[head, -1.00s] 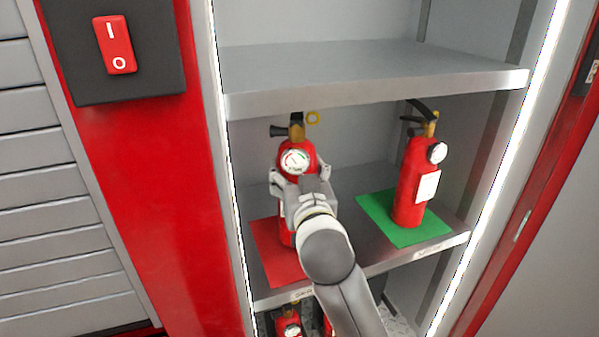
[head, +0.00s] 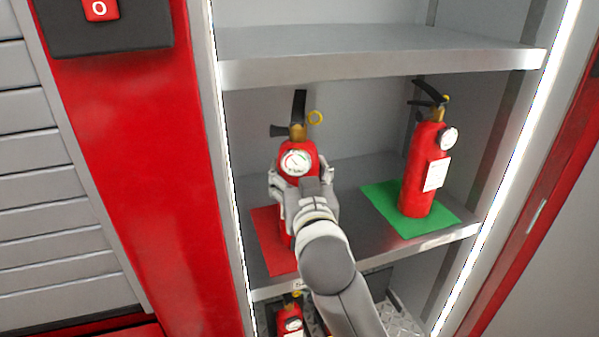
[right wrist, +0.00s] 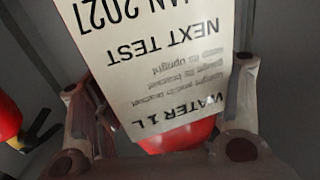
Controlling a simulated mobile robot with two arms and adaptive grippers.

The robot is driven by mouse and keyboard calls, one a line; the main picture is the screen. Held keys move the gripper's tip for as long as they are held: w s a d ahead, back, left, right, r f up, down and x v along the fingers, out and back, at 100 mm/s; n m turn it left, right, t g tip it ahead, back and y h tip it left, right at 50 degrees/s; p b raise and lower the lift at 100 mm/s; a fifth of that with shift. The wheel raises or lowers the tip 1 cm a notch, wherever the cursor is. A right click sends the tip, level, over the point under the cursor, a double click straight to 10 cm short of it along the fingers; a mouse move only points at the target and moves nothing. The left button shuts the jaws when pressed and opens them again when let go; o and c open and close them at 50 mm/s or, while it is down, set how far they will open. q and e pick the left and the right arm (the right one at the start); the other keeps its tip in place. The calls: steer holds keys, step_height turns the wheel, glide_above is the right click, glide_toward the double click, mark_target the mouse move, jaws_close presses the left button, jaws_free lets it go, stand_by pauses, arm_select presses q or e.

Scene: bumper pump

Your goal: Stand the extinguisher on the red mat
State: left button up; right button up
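A red extinguisher (head: 297,152) with a black handle, brass neck and round gauge is upright above the red mat (head: 271,247) on the left of the middle shelf. My right gripper (head: 301,178) has a finger on each side of its body and is shut on it. In the right wrist view its white label (right wrist: 165,60) fills the space between the fingers of the right gripper (right wrist: 158,85). The arm hides most of its base, so I cannot tell whether it touches the mat. My left gripper is not in view.
A second red extinguisher (head: 424,170) stands on a green mat (head: 447,222) to the right. The upper shelf (head: 380,62) is overhead, and cabinet walls close both sides. Another extinguisher (head: 290,318) is below. A red switch (head: 100,9) is at top left.

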steer(key=shift+o, duration=1.3)
steer(key=shift+d, duration=0.1)
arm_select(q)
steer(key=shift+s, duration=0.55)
arm_select(e)
steer(key=shift+r, duration=0.15)
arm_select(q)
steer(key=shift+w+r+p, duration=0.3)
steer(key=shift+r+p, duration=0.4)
arm_select(e)
steer(key=s+d, duration=0.1)
steer(key=s, duration=1.1)
steer(key=shift+d, duration=0.4)
